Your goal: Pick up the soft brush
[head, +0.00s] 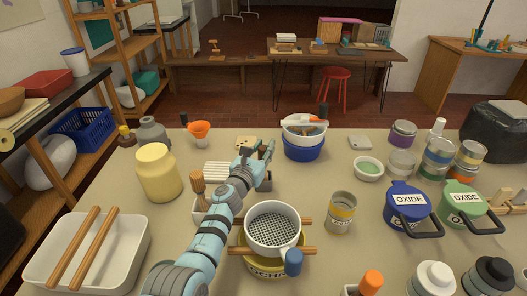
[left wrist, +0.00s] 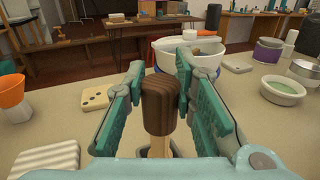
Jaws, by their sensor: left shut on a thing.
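The soft brush (left wrist: 160,105) shows in the left wrist view, with a rounded dark brown head and a pale wooden handle. It is upright between the two fingers of my left gripper (left wrist: 160,92), which is shut on it. In the head view my left gripper (head: 261,162) is over the middle of the table, in front of the blue tub, and hides the held brush. The lower end of the handle is hidden, so I cannot tell whether it touches anything. My right gripper is not in view.
A tan brush (head: 198,184) stands left of my arm. A blue tub (head: 303,152) with a white bowl is behind the gripper. A white sieve (head: 273,228) sits close right of my arm. A yellow jar (head: 159,173) and orange funnel (head: 199,130) stand left.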

